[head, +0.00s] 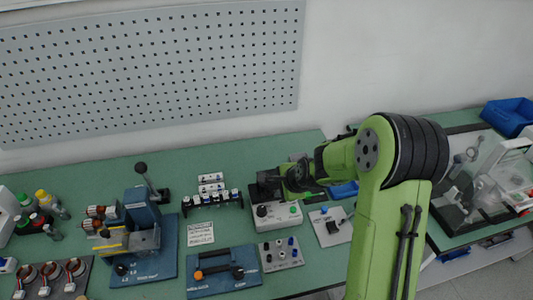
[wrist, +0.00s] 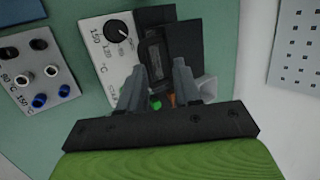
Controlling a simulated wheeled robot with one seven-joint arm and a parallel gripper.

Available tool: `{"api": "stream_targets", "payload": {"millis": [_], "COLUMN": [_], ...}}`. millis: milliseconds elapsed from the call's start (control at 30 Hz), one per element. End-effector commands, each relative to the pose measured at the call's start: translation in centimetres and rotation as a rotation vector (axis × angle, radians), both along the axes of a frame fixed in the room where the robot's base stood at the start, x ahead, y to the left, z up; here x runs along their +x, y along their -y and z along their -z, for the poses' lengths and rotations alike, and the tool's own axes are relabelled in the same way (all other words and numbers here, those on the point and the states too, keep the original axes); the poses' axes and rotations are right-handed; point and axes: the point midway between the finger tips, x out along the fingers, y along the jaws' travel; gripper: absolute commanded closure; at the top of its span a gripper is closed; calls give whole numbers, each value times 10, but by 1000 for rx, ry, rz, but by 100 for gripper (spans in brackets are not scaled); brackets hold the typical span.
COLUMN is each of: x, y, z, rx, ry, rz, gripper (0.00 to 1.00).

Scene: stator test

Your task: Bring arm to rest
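My green arm reaches over the bench from the right in the head view. My gripper (wrist: 160,72) shows in the wrist view with its two grey fingers apart. I see nothing held between them. Past the fingers is a white control box (wrist: 108,40) with a black dial, temperature marks and a dark upright block (wrist: 153,48). Green and orange spots show between the fingers. In the head view the same box (head: 277,217) sits just below the end of my arm, where the fingers are hard to make out. I cannot tell whether they touch the box.
A small panel with terminals (head: 281,253) and a switch plate (head: 331,227) flank the box. A lever press (head: 143,222) stands left. A clear-covered machine (head: 487,180) and blue bin (head: 508,117) are right. A perforated board (head: 150,70) hangs on the wall behind.

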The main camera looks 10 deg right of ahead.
Motion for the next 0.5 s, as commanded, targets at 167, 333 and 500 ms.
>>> {"api": "stream_targets", "payload": {"millis": [167,333,500], "x": [0,0,0], "y": [0,0,0], "z": [-31,-27,-27], "rx": [0,0,1], "ry": [0,-1,-1], "rz": [-1,-2,-1], "gripper": [67,67,67]}}
